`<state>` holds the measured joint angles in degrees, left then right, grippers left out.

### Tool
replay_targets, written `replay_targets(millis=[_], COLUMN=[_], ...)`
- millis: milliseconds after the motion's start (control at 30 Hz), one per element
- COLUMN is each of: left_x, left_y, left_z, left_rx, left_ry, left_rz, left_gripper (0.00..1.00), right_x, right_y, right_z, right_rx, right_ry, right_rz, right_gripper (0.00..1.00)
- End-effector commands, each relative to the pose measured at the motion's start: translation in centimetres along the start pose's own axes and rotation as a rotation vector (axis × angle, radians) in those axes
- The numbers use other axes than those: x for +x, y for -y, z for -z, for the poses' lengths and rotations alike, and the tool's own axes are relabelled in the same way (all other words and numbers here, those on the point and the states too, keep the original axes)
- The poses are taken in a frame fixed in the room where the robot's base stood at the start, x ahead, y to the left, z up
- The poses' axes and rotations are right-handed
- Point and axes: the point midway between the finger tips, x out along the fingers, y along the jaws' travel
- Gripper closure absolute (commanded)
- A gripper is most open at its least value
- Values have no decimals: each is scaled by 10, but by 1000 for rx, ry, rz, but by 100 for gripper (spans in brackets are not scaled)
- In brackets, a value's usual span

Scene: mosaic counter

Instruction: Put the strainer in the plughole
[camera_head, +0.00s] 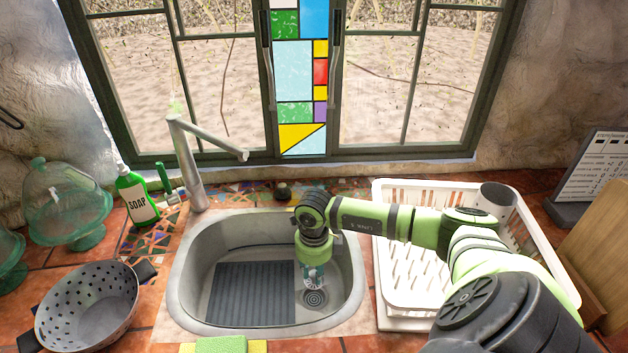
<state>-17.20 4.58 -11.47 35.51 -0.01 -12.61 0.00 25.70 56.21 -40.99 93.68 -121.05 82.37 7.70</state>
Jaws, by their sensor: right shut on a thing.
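My right gripper (316,276) points down into the metal sink (190,297), in the right half of the basin. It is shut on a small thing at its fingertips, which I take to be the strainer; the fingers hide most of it. Just below and in front of the fingertips, a round dark grated disc (315,299) marks the plughole in the basin floor. I cannot tell whether the held thing touches the floor there. My left gripper is not in view.
A dark ribbed mat (253,294) covers the basin's left floor. The faucet (190,165) stands behind left, with a soap bottle (137,197) beside it. A white dish rack (400,290) is close on the right, under my right arm. A colander (85,312) sits left; a sponge (221,344) lies in front.

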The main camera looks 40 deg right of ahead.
Motion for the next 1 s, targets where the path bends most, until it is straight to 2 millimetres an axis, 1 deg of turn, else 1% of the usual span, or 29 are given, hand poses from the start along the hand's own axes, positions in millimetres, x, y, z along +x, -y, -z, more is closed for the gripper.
replay_targets(millis=[33, 100, 333, 500, 700, 1000], left_x=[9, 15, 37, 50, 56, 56], left_y=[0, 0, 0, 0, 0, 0], left_z=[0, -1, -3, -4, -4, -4], left_rx=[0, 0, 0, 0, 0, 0], left_ry=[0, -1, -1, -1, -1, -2], left_rz=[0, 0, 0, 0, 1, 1], left_gripper=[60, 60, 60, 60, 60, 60], right_x=[11, 19, 47, 61, 67, 67], right_y=[0, 0, 0, 0, 0, 0], right_z=[0, 0, 0, 0, 0, 0], right_rx=[0, 0, -1, -1, -1, -1], right_ry=[0, 0, 0, 0, -1, -2], right_rz=[-1, -1, 0, 0, 0, 0], right_gripper=[100, 100, 100, 100, 100, 100])
